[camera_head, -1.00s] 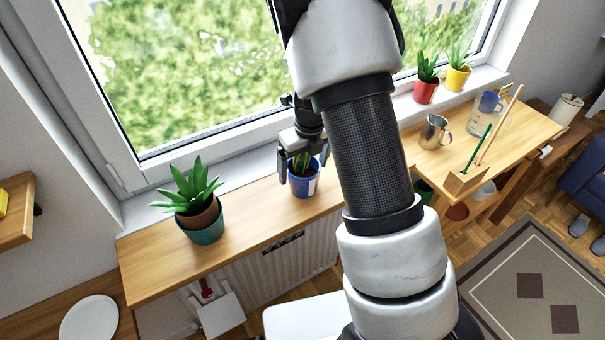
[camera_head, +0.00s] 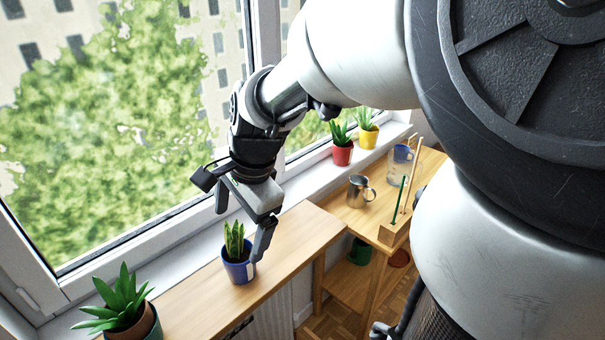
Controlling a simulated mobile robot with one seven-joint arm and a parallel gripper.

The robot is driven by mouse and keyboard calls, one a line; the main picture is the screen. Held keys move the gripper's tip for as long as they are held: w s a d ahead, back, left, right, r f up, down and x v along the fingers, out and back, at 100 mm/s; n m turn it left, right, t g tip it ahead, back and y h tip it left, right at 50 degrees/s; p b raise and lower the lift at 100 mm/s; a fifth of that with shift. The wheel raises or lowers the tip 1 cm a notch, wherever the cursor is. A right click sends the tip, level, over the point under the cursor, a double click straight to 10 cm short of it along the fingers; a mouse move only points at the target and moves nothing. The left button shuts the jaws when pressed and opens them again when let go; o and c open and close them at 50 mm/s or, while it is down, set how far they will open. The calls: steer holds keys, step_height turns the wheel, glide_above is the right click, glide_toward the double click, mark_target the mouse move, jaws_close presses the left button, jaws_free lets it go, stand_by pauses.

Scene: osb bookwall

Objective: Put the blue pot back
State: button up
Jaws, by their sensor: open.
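The blue pot (camera_head: 238,272) holds a spiky green plant and stands upright on the wooden shelf (camera_head: 190,312) below the window. My gripper (camera_head: 242,225) is open above and around the top of the plant. One finger hangs down at the right side of the pot, close to its rim; I cannot tell whether it touches. The other finger is higher, to the left of the plant. Nothing is held between the fingers.
A teal pot with a succulent (camera_head: 122,308) stands at the lower left. Red (camera_head: 342,152) and yellow (camera_head: 367,136) pots stand on the white windowsill (camera_head: 310,178). A metal jug (camera_head: 360,190) and a wooden holder (camera_head: 395,233) with sticks are on the table at the right.

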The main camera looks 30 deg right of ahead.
steer(key=s+r+n+t+h, duration=0.1)
steer(key=s+r+n, duration=0.2)
steer(key=s+n, duration=0.3)
steer(key=s+d+r+n+t, duration=0.1)
steer(key=s+r+n, duration=0.3)
steer(key=n, duration=0.5)
steer(key=shift+s+d+t+h, duration=0.15)
steer(key=shift+s+t+h, duration=0.2)
steer(key=shift+s, duration=0.6)
